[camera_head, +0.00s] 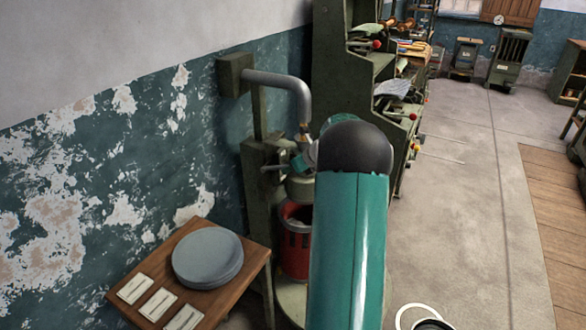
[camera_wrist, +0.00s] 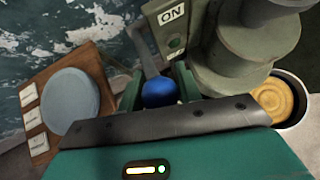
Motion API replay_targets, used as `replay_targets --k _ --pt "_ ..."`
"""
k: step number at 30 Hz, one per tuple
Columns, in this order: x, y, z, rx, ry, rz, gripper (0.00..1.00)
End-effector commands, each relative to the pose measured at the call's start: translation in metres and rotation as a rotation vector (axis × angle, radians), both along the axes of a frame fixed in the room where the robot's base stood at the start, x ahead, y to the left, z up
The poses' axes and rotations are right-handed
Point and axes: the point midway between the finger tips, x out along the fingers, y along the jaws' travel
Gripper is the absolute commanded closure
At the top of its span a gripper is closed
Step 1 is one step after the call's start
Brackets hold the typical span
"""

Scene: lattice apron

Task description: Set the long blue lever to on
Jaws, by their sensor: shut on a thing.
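The long blue lever shows in the wrist view as a blue ball knob (camera_wrist: 159,92) on a grey shaft (camera_wrist: 148,58). The shaft runs up beside a green machine housing. A white ON label (camera_wrist: 171,15) is on the housing to the upper right of the knob. My gripper (camera_wrist: 158,84) has its teal fingers on both sides of the knob and is shut on it. My dark wrist edge covers the near side. In the head view my teal arm hides the knob and most of the gripper. Any off label is not visible.
A wooden side table (camera_head: 255,268) holds stacked grey discs (camera_head: 207,257) and white cards left of the machine. A red container (camera_head: 295,243) stands below the machine. A green shelf (camera_head: 340,55) stands behind. The concrete floor (camera_head: 455,200) on the right is largely open.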

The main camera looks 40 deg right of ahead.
Motion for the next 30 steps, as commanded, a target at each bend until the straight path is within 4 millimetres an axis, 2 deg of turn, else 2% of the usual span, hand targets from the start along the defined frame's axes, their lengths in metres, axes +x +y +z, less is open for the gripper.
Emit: replay_targets --k 2,3,6,14,18,23,30 --pt "0.003 -0.001 0.007 -0.003 -0.013 -0.004 1.0" --pt "0.003 -0.001 0.007 -0.003 -0.013 -0.004 0.64" --pt "0.003 -0.001 0.007 -0.003 -0.012 -0.002 0.45" --pt "0.002 0.0 0.004 -0.001 -0.007 -0.002 0.45" --pt "-0.004 0.0 0.008 -0.001 -0.006 -0.002 0.45" --pt "-0.023 -0.001 0.026 -0.003 -0.007 -0.004 0.45" --pt "-0.062 -0.001 0.063 -0.004 -0.008 -0.004 0.45"
